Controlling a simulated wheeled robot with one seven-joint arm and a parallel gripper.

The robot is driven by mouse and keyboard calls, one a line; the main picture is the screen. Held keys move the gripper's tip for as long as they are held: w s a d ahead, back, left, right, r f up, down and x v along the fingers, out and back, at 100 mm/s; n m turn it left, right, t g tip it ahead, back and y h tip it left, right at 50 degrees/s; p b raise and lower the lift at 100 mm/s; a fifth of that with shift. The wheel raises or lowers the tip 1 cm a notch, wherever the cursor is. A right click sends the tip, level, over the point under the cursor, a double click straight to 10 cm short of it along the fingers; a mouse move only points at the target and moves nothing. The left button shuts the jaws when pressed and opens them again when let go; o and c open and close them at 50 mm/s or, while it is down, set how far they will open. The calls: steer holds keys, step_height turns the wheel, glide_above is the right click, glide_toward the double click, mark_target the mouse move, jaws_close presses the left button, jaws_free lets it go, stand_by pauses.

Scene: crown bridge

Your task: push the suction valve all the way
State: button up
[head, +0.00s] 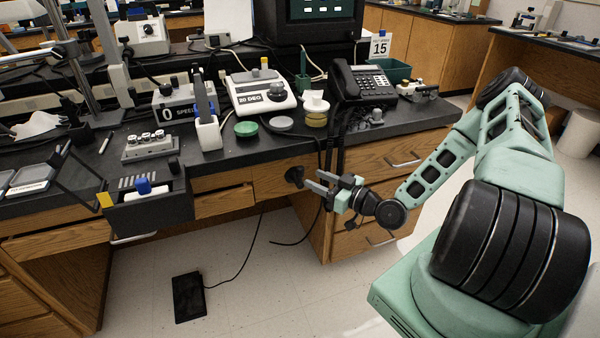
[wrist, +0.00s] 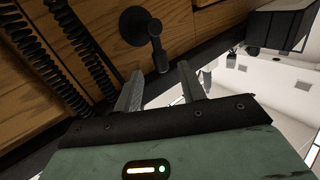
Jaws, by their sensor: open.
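A black fitting with a round disc and a short stem, which looks like the suction valve (head: 294,176), sits at the front edge of the bench, by the wooden drawer fronts. In the wrist view the valve (wrist: 136,27) shows its round disc, and its stem reaches down toward the gap between my fingertips. My gripper (head: 314,182) is open and empty, just to the right of the valve in the head view. In the wrist view both fingers of my gripper (wrist: 160,68) point toward it. I cannot tell whether they touch it.
Black coiled hoses (wrist: 82,50) hang left of the valve in the wrist view. A black pedal (head: 188,297) lies on the floor.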

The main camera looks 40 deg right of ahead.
mark_target(303, 174)
steer(key=x, duration=0.6)
steer(key=shift+w+a, duration=0.1)
steer(key=shift+w, duration=0.2)
jaws_close()
